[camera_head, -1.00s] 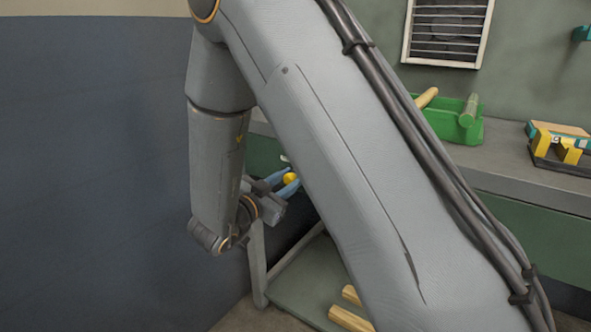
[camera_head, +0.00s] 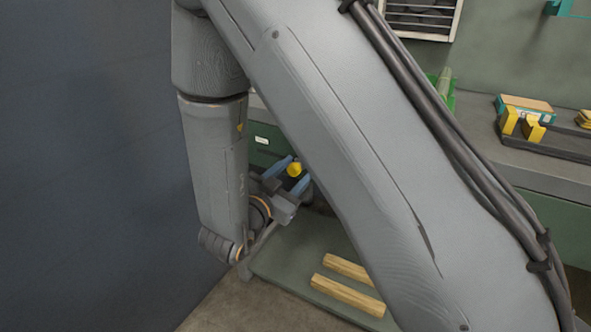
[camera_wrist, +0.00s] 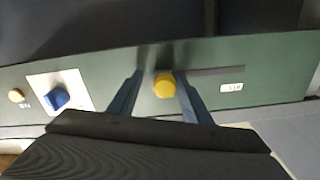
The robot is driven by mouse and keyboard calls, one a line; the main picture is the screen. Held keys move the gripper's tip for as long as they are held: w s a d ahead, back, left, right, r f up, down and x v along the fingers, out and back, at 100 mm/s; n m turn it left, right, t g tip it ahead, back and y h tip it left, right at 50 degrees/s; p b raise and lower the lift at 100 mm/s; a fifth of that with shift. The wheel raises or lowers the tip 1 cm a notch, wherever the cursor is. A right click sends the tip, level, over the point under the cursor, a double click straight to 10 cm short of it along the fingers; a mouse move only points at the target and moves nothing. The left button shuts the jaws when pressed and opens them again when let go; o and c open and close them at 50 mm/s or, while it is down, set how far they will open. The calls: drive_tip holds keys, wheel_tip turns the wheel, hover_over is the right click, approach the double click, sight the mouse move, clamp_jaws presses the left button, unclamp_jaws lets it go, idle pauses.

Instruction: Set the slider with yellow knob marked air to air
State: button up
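The slider's yellow knob (camera_wrist: 164,85) sits at the left end of a dark slot (camera_wrist: 215,71) on a green panel in the wrist view. A small white label (camera_wrist: 231,87) is near the slot's right end; it appears upside down and is hard to read. My gripper (camera_wrist: 160,88) has its two blue fingers apart, one on each side of the knob, with a small gap visible at the left finger. The right finger is very near the knob; contact cannot be told. In the head view the knob (camera_head: 294,169) shows between my gripper's fingers (camera_head: 290,168).
Wooden pieces (camera_head: 347,295) lie on a green lower shelf. A bench (camera_head: 530,165) with a tray of blocks stands right.

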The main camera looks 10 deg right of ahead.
drive_tip(key=shift+a, duration=0.15)
drive_tip(key=shift+s+a, duration=0.25)
drive_tip(key=shift+s, duration=0.05)
drive_tip(key=v, duration=0.7)
drive_tip(key=shift+p, duration=0.4)
drive_tip(key=shift+w, duration=0.1)
